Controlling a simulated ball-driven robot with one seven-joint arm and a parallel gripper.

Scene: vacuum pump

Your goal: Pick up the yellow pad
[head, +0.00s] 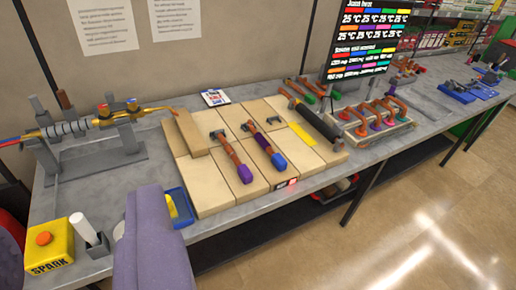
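A flat yellow strip (301,135) also lies on the boards, right of the hammers. I cannot tell for certain which of the two is the yellow pad named in the task.
A large purple-grey shape (150,245) stands in front. Floor (420,225) is clear at right.

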